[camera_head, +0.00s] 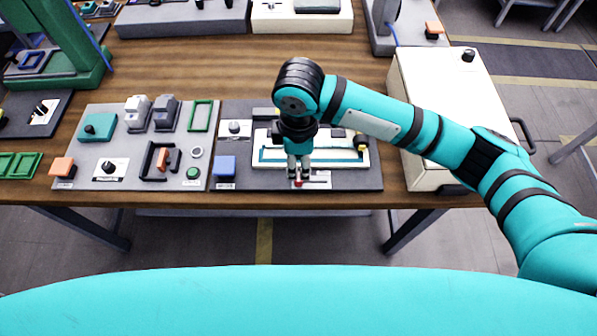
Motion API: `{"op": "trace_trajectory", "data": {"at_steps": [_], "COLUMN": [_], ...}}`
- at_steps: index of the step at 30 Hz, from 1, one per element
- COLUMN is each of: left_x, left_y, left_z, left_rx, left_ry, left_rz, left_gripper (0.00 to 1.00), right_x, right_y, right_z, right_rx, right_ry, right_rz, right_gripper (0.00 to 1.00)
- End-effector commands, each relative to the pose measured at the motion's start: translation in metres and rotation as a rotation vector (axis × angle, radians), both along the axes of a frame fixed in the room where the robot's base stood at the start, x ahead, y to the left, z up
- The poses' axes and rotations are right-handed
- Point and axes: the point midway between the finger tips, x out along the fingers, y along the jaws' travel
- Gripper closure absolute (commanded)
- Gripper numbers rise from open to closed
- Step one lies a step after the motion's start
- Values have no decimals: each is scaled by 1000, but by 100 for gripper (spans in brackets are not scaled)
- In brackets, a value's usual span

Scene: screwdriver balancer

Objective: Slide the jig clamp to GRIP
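My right gripper (299,176) points straight down over the front of the dark right-hand panel (355,181). Its fingertips are close together at a small red piece (298,184) near the panel's front edge. I cannot tell if they touch or hold it. Behind the gripper is a cream frame (368,160) with a teal-edged slot, partly hidden by my wrist. No readable GRIP mark shows, and I cannot tell for sure which part is the jig clamp. My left gripper is not in view.
The light grey panel (125,178) to the left carries an orange block (62,167), a teal block (98,126), a green button (193,173) and a black frame. A blue block (224,165) sits left of my gripper. A cream cabinet (425,95) stands at right, under my forearm.

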Motion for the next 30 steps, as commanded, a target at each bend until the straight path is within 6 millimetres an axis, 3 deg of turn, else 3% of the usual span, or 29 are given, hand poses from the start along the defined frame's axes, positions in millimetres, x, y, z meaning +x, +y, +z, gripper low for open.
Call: {"op": "trace_trajectory", "data": {"at_steps": [3,9,21,30], "left_x": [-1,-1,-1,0], "left_y": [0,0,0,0], "left_z": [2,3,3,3], "left_rx": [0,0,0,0], "left_ry": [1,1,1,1], "left_rz": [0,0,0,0], "left_gripper": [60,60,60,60], "right_x": [-1,0,0,0], "right_y": [-1,0,0,0], "right_z": [-24,-51,-60,-60], "right_rx": [-2,-1,0,0], "right_ry": [3,1,-1,-1], "right_rz": [-2,0,0,0], "right_gripper": [65,65,65,100]}}
